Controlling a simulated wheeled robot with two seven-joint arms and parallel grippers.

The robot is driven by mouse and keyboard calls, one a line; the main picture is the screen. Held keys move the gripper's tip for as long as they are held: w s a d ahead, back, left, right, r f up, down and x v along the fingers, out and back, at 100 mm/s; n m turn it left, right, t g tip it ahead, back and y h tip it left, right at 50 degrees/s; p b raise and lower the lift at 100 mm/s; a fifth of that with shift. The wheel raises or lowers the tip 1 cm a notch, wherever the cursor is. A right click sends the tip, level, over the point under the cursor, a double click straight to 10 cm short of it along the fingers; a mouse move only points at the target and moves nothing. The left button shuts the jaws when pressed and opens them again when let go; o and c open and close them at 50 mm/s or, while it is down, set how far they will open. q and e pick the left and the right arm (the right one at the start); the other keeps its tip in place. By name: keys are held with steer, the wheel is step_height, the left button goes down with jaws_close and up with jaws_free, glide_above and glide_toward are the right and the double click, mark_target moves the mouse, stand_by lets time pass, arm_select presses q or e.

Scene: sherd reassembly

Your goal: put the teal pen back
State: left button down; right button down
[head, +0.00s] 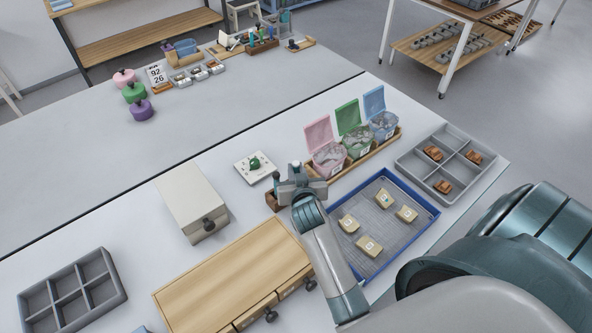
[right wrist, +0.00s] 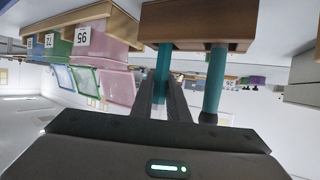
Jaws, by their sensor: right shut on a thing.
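A small wooden pen holder (head: 272,201) stands on the white table, partly hidden behind my right gripper (head: 297,184). In the right wrist view, which is upside down, the holder (right wrist: 195,22) shows with two teal pens at it. My right gripper (right wrist: 163,100) is shut on one teal pen (right wrist: 162,62), whose end meets the holder; I cannot tell how deep it sits. The other teal pen (right wrist: 214,80), with a dark end, stands in the holder beside the fingers. My left gripper is not in view.
A blue-rimmed tray (head: 431,208) with labelled tan pieces lies right of my right arm. Lidded pink, green and blue bins stand in a wooden rack (head: 346,171) behind. A cream box (head: 192,201) and a wooden drawer unit (head: 232,277) stand left.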

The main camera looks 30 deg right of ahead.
steer(key=shift+f, duration=0.35)
steer(key=shift+f, duration=0.4)
steer(key=shift+f, duration=0.1)
steer(key=c, duration=1.7)
jaws_free()
